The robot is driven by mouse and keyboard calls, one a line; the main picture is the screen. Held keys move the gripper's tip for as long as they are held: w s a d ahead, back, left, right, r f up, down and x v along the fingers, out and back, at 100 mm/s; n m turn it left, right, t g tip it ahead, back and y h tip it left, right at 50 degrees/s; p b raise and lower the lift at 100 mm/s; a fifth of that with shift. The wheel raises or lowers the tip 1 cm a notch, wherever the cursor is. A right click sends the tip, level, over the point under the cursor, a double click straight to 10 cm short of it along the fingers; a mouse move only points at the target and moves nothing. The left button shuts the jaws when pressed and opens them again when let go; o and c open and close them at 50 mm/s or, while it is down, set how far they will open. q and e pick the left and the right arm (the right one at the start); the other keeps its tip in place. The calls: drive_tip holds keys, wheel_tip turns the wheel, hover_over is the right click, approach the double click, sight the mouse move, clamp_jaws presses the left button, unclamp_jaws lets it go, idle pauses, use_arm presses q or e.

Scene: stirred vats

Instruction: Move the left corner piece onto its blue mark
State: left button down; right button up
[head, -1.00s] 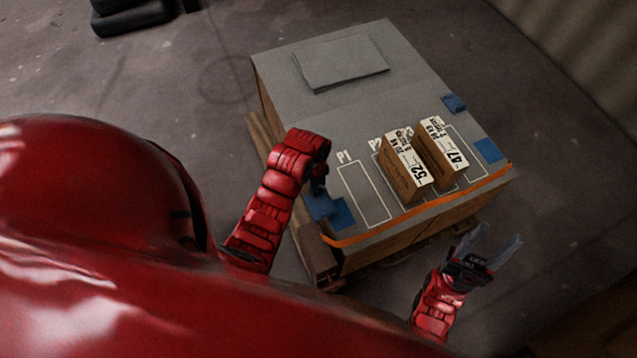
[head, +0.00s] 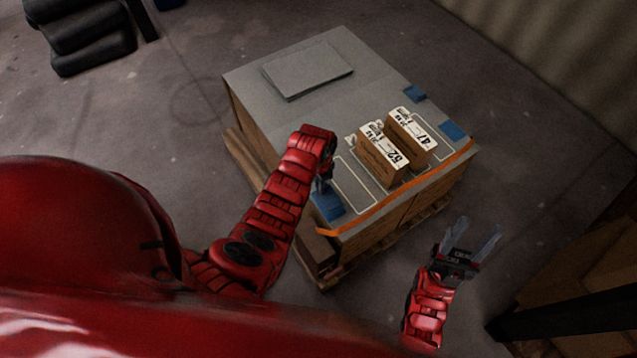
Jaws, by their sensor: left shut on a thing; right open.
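My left gripper (head: 323,187) is at the near left corner of the box top, pointing down, shut on a small blue piece (head: 328,207). This left corner piece is partly hidden by the gripper. Its blue mark cannot be told apart from it here; only one blue patch shows. I cannot tell whether the piece touches the box top. My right gripper (head: 474,238) is open and empty, in front of the box and to its right.
Two labelled boxes, 52 (head: 380,160) and 47 (head: 411,138), stand right of the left gripper. An orange strap (head: 395,195) runs along the front edge. Blue patches (head: 452,131) lie at the right. A grey slab (head: 308,70) lies at the back.

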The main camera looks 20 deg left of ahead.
use_arm(q)
drive_tip(key=shift+f+b, duration=2.35)
drive_tip(key=shift+f, duration=1.05)
drive_tip(key=c, duration=0.8)
unclamp_jaws()
wheel_tip(320, 180, up, 12)
drive_tip(key=shift+w+r, duration=0.1)
drive_tip(key=shift+r, duration=0.05)
wheel_tip(320, 180, up, 5)
drive_tip(key=p, duration=0.4)
drive_tip(key=shift+r, duration=0.15)
